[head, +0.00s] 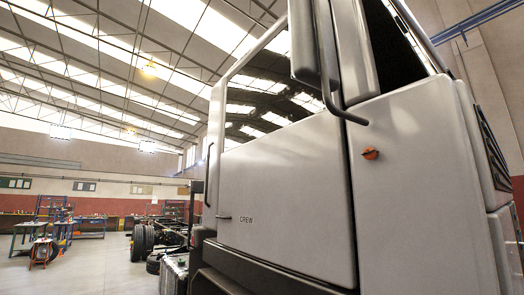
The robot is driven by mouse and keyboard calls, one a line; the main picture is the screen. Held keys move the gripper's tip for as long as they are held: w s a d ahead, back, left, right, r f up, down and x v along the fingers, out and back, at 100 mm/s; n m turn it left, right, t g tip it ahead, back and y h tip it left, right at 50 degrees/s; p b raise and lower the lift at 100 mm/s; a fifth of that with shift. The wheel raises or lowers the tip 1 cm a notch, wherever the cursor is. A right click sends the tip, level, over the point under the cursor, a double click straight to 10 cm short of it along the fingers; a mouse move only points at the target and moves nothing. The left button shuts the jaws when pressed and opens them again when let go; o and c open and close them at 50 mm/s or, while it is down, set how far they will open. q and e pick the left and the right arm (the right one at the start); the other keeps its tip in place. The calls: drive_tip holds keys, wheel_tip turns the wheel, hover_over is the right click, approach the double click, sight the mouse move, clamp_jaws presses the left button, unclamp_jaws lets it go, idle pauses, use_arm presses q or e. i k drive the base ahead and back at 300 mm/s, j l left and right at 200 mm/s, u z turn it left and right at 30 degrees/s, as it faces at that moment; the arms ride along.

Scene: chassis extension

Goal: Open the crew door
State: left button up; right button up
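The crew door (285,185) is the large light grey truck cab panel in the middle of the head view, lettered "CREW" at its lower left. It appears shut, with its edges flush with the cab. Its dark window (270,95) reflects the roof lights. A small dark handle (222,217) sits at the door's lower left, beside the lettering. A vertical grab bar (208,175) stands at the door's left edge. Neither of my grippers shows in the head view.
A dark mirror arm (335,85) juts out in front of the cab at upper right. An orange side lamp (370,153) is on the front panel. The truck chassis with wheels (142,242) lies behind the cab.

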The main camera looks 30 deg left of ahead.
sight(284, 199)
drive_tip(key=i+j+u, duration=0.3)
drive_tip(key=i+j, duration=0.3)
drive_tip(key=j, duration=0.25)
drive_tip(key=i+j+u, duration=0.35)
drive_tip(key=i+j, duration=0.35)
